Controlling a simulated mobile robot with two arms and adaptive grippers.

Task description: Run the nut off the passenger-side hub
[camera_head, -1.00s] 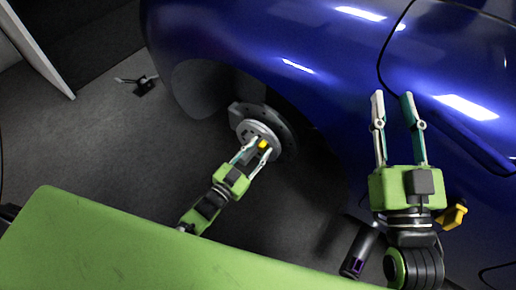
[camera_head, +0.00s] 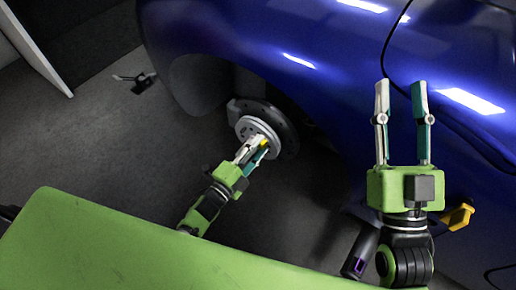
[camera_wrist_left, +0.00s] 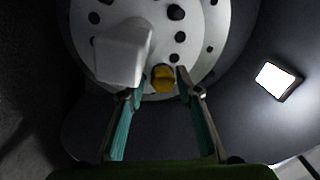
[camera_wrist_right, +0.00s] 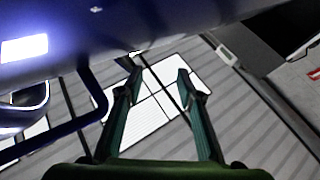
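The passenger-side hub shows as a pale round disc (camera_head: 251,126) in the wheel arch of the blue car. It fills the top of the left wrist view (camera_wrist_left: 200,45), with dark holes around its face. The yellow nut (camera_wrist_left: 163,79) is at the hub; a small part of it (camera_head: 264,142) shows past my fingers in the head view. My left gripper (camera_head: 258,145) is at the hub face, open, with its fingers on either side of the nut and gaps visible. My right gripper (camera_head: 402,85) is open and empty, pointing up beside the car body.
The blue car body (camera_head: 330,50) curves over the hub and stands close to my right gripper. A dark cylindrical tool with a purple mark (camera_head: 360,252) and a yellow part (camera_head: 458,216) are near my right wrist. A small dark object (camera_head: 140,84) lies on open floor at upper left.

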